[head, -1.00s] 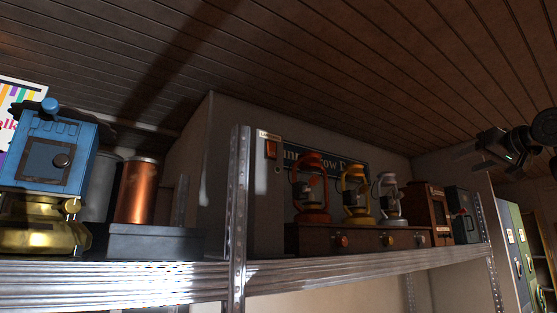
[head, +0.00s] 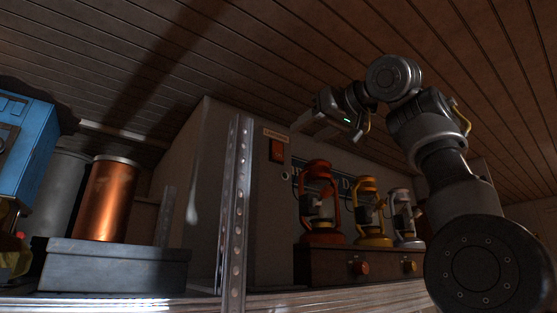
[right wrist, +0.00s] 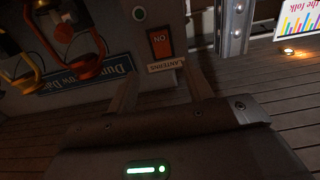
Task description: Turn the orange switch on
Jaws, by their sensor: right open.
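The orange switch (head: 277,150) is a small upright rectangle on the grey wall panel, under a pale label. In the right wrist view the switch (right wrist: 160,42) appears upside down with short lettering, beside its label reading "LANTERNS" (right wrist: 165,65). My right gripper (head: 303,138) is up at the right of the switch, open and empty. In the right wrist view its two fingers (right wrist: 158,85) stand apart, pointing toward the panel, with the switch seen ahead between them. The fingertips look apart from the switch. My left gripper is not in view.
Red (head: 320,205), yellow (head: 371,215) and white (head: 404,215) lanterns stand on a wooden box with knobs (head: 330,265), below the gripper. A metal shelf post (head: 236,215) rises left of the switch. A copper cylinder (head: 108,200) stands on a grey box (head: 110,265).

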